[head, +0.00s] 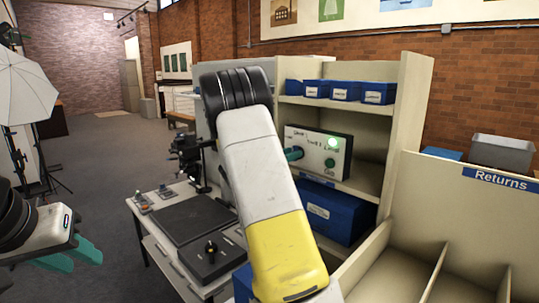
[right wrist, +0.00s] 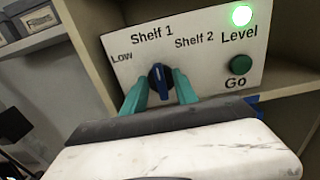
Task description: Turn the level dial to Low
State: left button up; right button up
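The control panel (head: 335,150) is a white box on a shelf. In the right wrist view its face (right wrist: 205,65) reads Low, Shelf 1, Shelf 2, Level and Go. The blue level dial (right wrist: 160,77) points up, roughly at Shelf 1. My right gripper (right wrist: 160,88) has its teal fingers on either side of the dial, with small gaps to its handle, so it looks open. In the head view my right arm hides most of that gripper. My left gripper (head: 75,256) is open and empty at the far left, away from the panel.
A green light (right wrist: 240,15) is lit above the green Go button (right wrist: 240,65). Blue boxes (head: 345,91) stand above the panel and a larger blue box (head: 335,212) below it. A divided Returns bin (head: 480,215) stands at right. A table (head: 165,238) stands left of my right arm.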

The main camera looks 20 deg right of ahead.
grip_shut()
jog(key=shift+n, duration=0.3)
jog(key=shift+w+a+f+n, duration=0.1)
jog(key=shift+w+n, duration=0.05)
jog(key=shift+n, duration=2.15)
jog(key=shift+w+a+f+n, duration=0.1)
jog(key=shift+w+n, duration=0.05)
jog(key=shift+n, duration=2.15)
grip_release()
